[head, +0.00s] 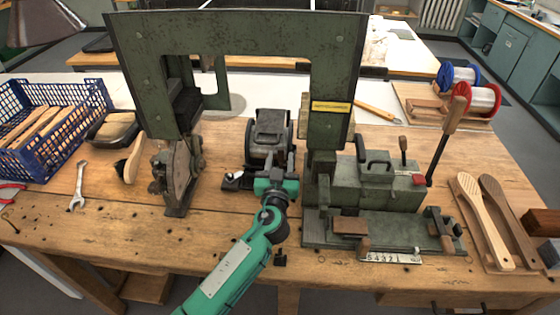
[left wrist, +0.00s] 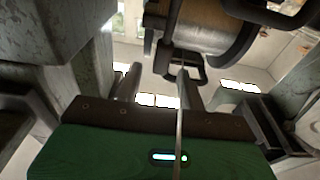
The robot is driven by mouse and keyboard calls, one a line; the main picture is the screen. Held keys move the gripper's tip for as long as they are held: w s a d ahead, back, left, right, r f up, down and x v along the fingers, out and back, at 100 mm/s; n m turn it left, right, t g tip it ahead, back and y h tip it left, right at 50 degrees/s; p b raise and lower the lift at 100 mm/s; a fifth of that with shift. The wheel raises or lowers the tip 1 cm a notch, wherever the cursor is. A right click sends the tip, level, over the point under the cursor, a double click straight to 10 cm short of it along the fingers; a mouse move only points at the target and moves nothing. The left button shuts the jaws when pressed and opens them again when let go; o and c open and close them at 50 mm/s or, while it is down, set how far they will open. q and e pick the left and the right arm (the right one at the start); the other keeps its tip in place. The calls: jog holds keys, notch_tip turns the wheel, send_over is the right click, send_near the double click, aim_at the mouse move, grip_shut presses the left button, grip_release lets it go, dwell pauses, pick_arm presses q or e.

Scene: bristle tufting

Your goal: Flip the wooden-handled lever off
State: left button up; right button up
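A long lever with a wooden handle (head: 455,110) stands tilted up to the right on a dark rod, at the right side of the green machine (head: 375,190). A smaller lever with a short wooden knob (head: 403,144) stands to its left. My left gripper (head: 281,166) is left of the machine's right-hand block, in front of a dark motor-like unit (head: 268,135), well away from both levers. In the left wrist view its two fingers (left wrist: 160,88) stand apart with nothing clearly held between them. My right gripper is not in view.
A wood-covered drum (left wrist: 205,28) with a black bracket is ahead in the left wrist view. The machine's tall green frame (head: 235,32) arches over the bench. Wooden brush backs (head: 485,220) lie at right; a blue crate (head: 60,150) and a wrench (head: 78,187) are at left.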

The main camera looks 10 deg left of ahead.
pick_arm(q)
jog(key=shift+s, duration=0.1)
jog(key=shift+s+f, duration=0.15)
jog(key=shift+s, duration=0.15)
jog(key=s+b, duration=0.2)
jog(key=s, duration=0.4)
jog(key=shift+s+f, duration=0.3)
jog(key=shift+s, duration=0.05)
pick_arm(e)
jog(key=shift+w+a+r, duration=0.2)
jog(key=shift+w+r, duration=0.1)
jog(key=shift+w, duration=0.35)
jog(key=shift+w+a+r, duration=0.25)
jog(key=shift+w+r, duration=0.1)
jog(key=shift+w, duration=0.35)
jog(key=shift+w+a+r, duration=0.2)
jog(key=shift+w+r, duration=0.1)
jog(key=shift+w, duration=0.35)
